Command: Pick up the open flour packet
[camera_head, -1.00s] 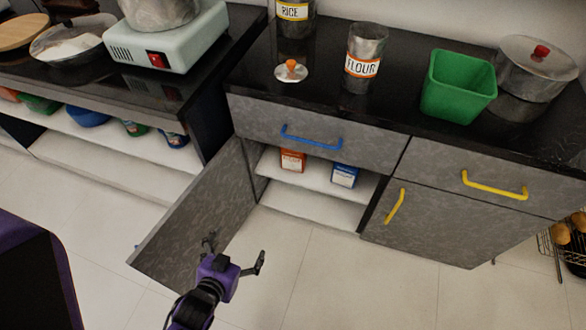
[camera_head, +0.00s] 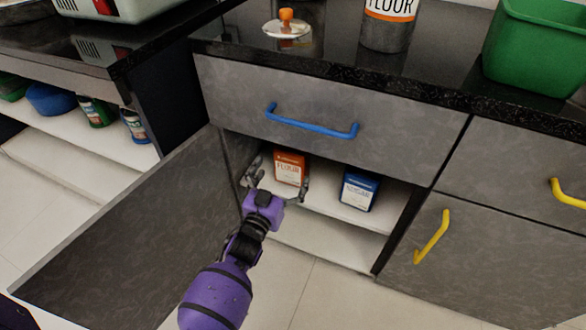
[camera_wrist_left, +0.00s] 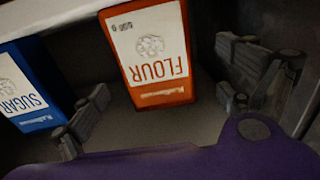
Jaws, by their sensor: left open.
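The orange flour packet (camera_head: 290,170) stands upright on the upper shelf inside the open cabinet. It also shows in the left wrist view (camera_wrist_left: 150,55), its FLOUR label facing the camera, upside down. Its top is not clearly visible, so I cannot tell whether it is open. My left gripper (camera_head: 278,182) is open at the cabinet mouth in front of the packet. In the left wrist view its fingers (camera_wrist_left: 168,105) are spread wide, one towards each side of the packet, with nothing between them at the tips. My right gripper is not in view.
A blue sugar packet (camera_head: 358,188) stands right of the flour on the same shelf (camera_head: 330,207). The open cabinet door (camera_head: 120,235) is left of my arm. A drawer with a blue handle (camera_head: 310,122) is above. A flour canister (camera_head: 388,25) stands on the counter.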

